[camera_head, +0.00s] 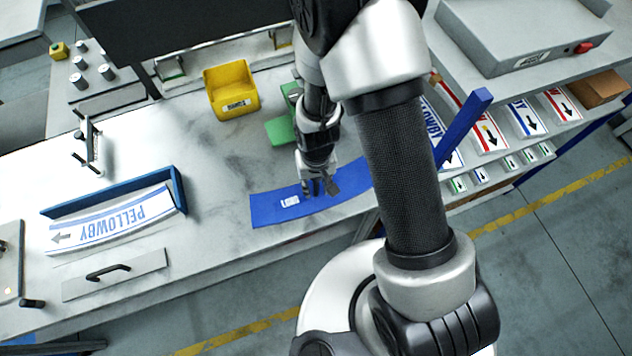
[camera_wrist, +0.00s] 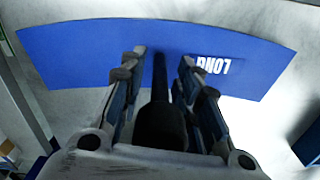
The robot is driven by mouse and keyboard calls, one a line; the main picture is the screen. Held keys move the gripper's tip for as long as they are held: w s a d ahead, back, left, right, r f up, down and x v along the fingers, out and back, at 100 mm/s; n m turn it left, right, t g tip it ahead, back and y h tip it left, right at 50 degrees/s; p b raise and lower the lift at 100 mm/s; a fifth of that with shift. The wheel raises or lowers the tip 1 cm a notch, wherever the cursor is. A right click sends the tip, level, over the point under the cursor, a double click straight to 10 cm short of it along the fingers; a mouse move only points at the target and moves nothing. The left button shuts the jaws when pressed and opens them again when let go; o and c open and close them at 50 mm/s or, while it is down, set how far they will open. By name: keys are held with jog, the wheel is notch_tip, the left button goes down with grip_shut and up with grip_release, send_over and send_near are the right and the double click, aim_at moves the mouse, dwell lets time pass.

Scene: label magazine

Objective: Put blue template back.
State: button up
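The blue template (camera_head: 268,210) is a curved flat blue plate on the grey worktable, with a small white label. In the wrist view the template (camera_wrist: 90,58) spans the picture and its label reads LONG. My gripper (camera_head: 318,190) is over the middle of the template, pointing down. In the wrist view its fingers (camera_wrist: 163,60) stand apart. A dark upright shape shows between them; I cannot tell whether it belongs to the template or the gripper. Contact with the plate cannot be told. My arm hides the template's right end.
A blue-edged holder (camera_head: 178,190) with a PELLOWBY label (camera_head: 125,218) lies at left. A yellow bin (camera_head: 231,90) and a green object (camera_head: 280,130) stand behind. A shelf rack with labels (camera_head: 525,120) and a blue post (camera_head: 463,128) is at right. Bare tabletop lies left of the template.

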notch_tip(320, 180, up, 12)
jog(key=shift+p, duration=0.75)
jog(key=shift+w+r, duration=0.1)
jog(key=shift+r, duration=0.25)
notch_tip(320, 180, up, 9)
jog(key=d+t, duration=0.1)
jog(key=d, duration=0.2)
jog(key=s+d+r+t, duration=0.1)
jog(key=s+d+r, duration=0.2)
jog(key=s+r, duration=0.3)
jog(key=s+d+r+m+t, duration=0.1)
jog(key=s+d+r+t, duration=0.1)
jog(key=s+d+r, duration=0.2)
notch_tip(320, 180, up, 6)
jog(key=s, duration=0.3)
jog(key=shift+d+f+t, duration=0.2)
jog(key=shift+d+t, duration=0.1)
jog(key=shift+w, duration=0.1)
